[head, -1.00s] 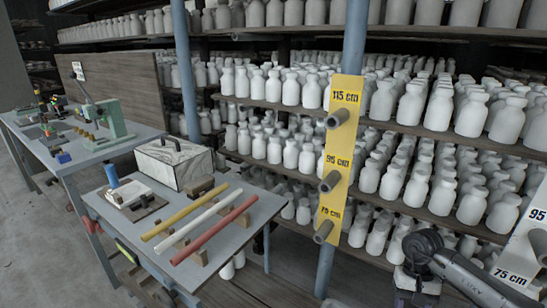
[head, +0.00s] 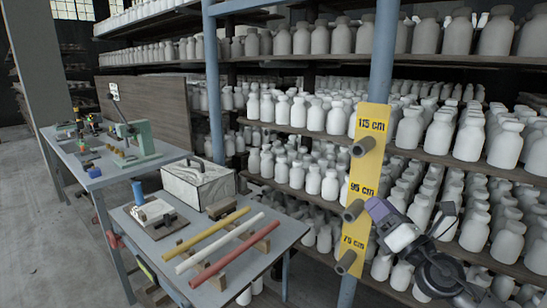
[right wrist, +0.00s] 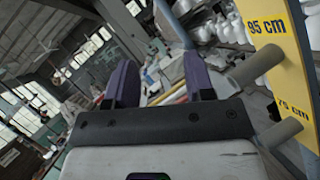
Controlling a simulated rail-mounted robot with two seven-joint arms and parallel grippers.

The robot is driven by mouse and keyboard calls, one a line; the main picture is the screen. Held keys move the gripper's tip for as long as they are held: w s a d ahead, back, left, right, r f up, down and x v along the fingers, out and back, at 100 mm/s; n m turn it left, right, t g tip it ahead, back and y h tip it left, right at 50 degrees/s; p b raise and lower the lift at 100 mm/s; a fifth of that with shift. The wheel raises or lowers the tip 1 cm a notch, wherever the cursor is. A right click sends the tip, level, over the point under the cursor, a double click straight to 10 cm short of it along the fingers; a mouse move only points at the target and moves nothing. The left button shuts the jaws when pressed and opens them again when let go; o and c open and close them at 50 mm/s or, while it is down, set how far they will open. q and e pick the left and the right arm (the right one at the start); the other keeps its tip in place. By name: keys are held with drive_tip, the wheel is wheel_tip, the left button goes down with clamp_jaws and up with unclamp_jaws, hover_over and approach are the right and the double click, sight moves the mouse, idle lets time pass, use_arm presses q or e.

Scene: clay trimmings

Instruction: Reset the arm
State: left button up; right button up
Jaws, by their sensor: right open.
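My right gripper (head: 384,222) shows at the right of the head view, raised in front of the shelves and close beside the yellow height board. In the right wrist view its two purple fingers (right wrist: 162,80) stand apart with nothing held between them. The yellow board (head: 360,190) is marked 115, 95 and 75 cm and has a grey peg at each mark. The board also fills the right side of the right wrist view (right wrist: 278,65). My left gripper is not in view.
A grey table (head: 135,240) holds yellow, white and red bars (head: 222,250) on wooden rests, plus a white case (head: 198,185). A second table (head: 95,178) with a green press (head: 140,145) stands behind. Shelves of white bottles (head: 320,117) fill the back. A blue post (head: 382,70) carries the board.

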drive_tip(key=s+d+r+m+t+h+p, duration=0.1)
drive_tip(key=s+r+m+t+h+p, duration=0.3)
drive_tip(key=m+h, duration=1.1)
drive_tip(key=s+a+f+m+g+y+p, duration=0.1)
drive_tip(key=s+f+m+g+y+p, duration=0.1)
drive_tip(key=s+f+m+g+p, duration=0.75)
drive_tip(key=s+a+f+m+g+y+p, duration=0.1)
drive_tip(key=s+f+m+g+p, duration=0.2)
drive_tip(key=s+f, duration=1.2)
drive_tip(key=s+a+f+m+g+y+p, duration=0.15)
drive_tip(key=s+f+m+g+p, duration=0.5)
drive_tip(key=s, duration=1.25)
wheel_tip(320, 180, up, 40)
drive_tip(key=g+p, duration=0.1)
drive_tip(key=p, duration=3.4)
drive_tip(key=shift+w+d+f+n+g, duration=0.25)
drive_tip(key=shift+w+d+n+g, duration=0.05)
drive_tip(key=shift+w+d+n, duration=0.15)
drive_tip(key=shift+s+y, duration=0.1)
drive_tip(key=shift+y, duration=0.15)
